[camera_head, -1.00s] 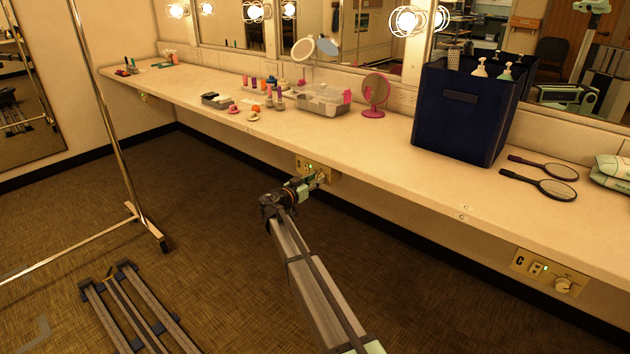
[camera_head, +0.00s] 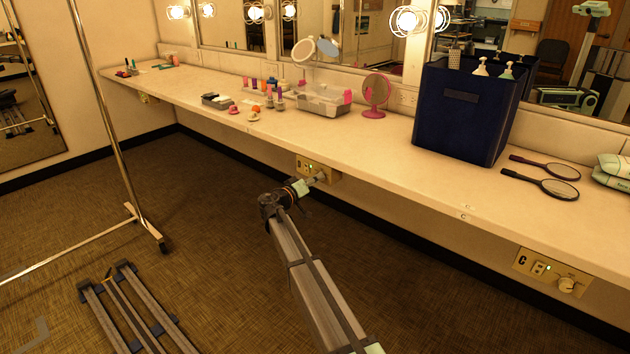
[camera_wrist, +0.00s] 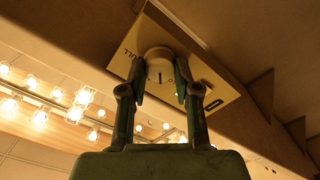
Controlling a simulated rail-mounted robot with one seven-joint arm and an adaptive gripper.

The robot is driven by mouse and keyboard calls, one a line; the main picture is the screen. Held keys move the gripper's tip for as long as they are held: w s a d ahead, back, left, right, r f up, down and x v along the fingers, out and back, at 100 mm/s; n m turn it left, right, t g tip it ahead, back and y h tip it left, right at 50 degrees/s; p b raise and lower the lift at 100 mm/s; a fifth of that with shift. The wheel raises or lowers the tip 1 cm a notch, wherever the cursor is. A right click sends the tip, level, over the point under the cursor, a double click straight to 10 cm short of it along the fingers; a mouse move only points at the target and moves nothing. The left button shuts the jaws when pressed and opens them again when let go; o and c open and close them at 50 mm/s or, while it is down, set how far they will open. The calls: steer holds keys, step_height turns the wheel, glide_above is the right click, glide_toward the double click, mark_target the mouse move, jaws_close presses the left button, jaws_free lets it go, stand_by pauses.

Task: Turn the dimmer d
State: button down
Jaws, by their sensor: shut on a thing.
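The dimmer's pale round knob (camera_wrist: 160,62) sits on a cream plate (camera_wrist: 215,84) in the wrist view. A dark pointer line and part of the word "FULL" show. My gripper (camera_wrist: 160,80) has one finger on each side of the knob, shut on it. In the head view the plate (camera_head: 304,164) is mounted under the counter's front edge with a small green light. My gripper (camera_head: 319,178) reaches its right part and hides the knob there.
Another dimmer plate marked C (camera_head: 550,271) is under the counter at right. The counter (camera_head: 370,150) overhangs above my gripper and carries a navy bin (camera_head: 462,115) and toiletries. A metal rack (camera_head: 125,170) stands at left. The floor between is open.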

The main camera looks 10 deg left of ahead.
steer(key=shift+n+p, duration=0.45)
steer(key=shift+n, duration=1.45)
steer(key=c, duration=0.8)
jaws_free()
steer(key=shift+w, duration=0.1)
steer(key=v, duration=1.2)
